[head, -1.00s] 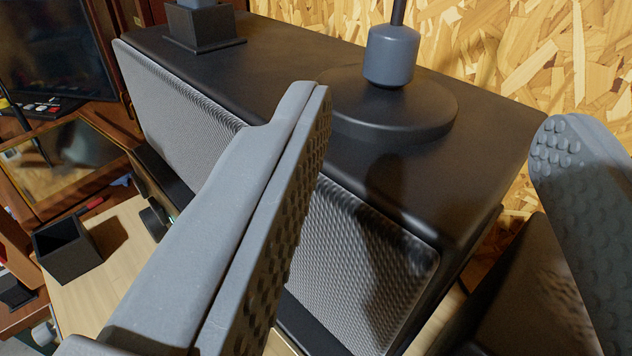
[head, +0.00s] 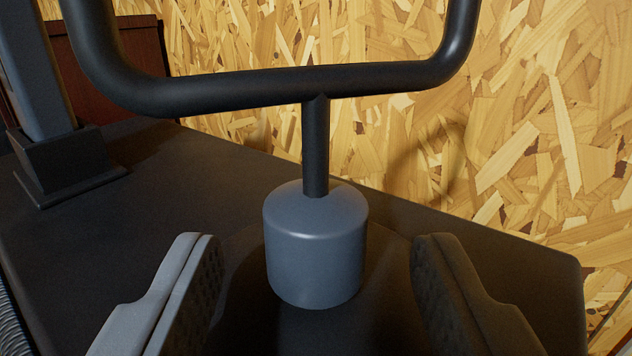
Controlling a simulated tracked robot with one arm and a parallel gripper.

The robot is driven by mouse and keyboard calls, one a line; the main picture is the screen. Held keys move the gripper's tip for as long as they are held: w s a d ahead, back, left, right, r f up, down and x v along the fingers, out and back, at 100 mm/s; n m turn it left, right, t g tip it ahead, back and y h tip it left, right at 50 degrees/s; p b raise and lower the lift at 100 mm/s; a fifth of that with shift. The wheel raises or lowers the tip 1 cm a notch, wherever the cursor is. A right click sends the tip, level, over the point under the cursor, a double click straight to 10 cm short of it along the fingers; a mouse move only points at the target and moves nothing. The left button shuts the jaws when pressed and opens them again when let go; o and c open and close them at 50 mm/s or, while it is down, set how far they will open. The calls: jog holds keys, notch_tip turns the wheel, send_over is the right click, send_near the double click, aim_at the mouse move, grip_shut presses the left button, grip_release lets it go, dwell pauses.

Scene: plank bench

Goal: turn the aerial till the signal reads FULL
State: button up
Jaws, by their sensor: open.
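The aerial (head: 316,150) stands upright on top of a dark box-shaped set. Its thin black stem rises from a blue-grey knob-like collar (head: 315,250) and carries a wide black tube that bends up at both ends and leaves the top of the picture. My gripper (head: 317,255) is open. One finger is to the left of the collar and the other to the right, with a gap on each side; I see no contact. The round base under the collar is mostly in shadow. No signal reading shows in this view.
The top of the dark set (head: 480,265) is flat and clear to the right. A dark square socket holding a grey post (head: 35,75) stands on it at the left. A chipboard wall (head: 540,120) rises close behind.

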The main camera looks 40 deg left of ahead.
jog(key=shift+x, duration=1.1)
jog(key=c, duration=1)
jog(key=shift+o, duration=0.2)
